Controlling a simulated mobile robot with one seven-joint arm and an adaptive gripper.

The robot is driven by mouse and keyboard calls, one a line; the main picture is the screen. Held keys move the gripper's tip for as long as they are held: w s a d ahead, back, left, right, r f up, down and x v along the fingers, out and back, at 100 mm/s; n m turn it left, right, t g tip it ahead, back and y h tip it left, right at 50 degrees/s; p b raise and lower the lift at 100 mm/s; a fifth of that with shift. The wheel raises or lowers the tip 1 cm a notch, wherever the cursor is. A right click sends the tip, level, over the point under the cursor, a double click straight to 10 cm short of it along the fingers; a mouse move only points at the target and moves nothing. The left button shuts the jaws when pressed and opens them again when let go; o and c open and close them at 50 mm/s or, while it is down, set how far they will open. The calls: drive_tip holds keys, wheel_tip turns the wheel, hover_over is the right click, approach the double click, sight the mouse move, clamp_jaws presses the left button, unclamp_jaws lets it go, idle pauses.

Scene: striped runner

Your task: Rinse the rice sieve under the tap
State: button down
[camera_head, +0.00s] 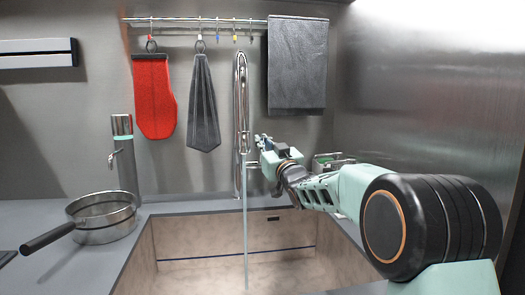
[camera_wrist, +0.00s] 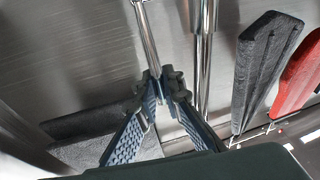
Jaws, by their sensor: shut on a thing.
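The rice sieve (camera_head: 104,218), a round metal pan shape with a long black handle, sits on the counter left of the sink. The tall chrome tap (camera_head: 240,120) stands at the back of the sink, and a thin water stream (camera_head: 245,225) falls from it into the basin. My gripper (camera_head: 262,143) is beside the tap, on its right. In the wrist view my gripper (camera_wrist: 163,86) is shut on a thin chrome rod, which looks like the tap lever (camera_wrist: 147,38). The tap pipe (camera_wrist: 203,60) runs beside it. The sieve is not in the wrist view.
The sink (camera_head: 185,245) is open and looks empty where visible. A metal dispenser (camera_head: 124,155) stands behind the sieve. A red mitt (camera_head: 153,97), a grey pad (camera_head: 203,105) and a dark towel (camera_head: 297,65) hang from a rail. A steel wall (camera_head: 440,90) is on the right.

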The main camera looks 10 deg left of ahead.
idle(0.3)
drive_tip(key=c, duration=2)
unclamp_jaws()
drive_tip(key=shift+s, duration=0.15)
drive_tip(key=v, duration=1.2)
drive_tip(key=shift+d+f, duration=0.1)
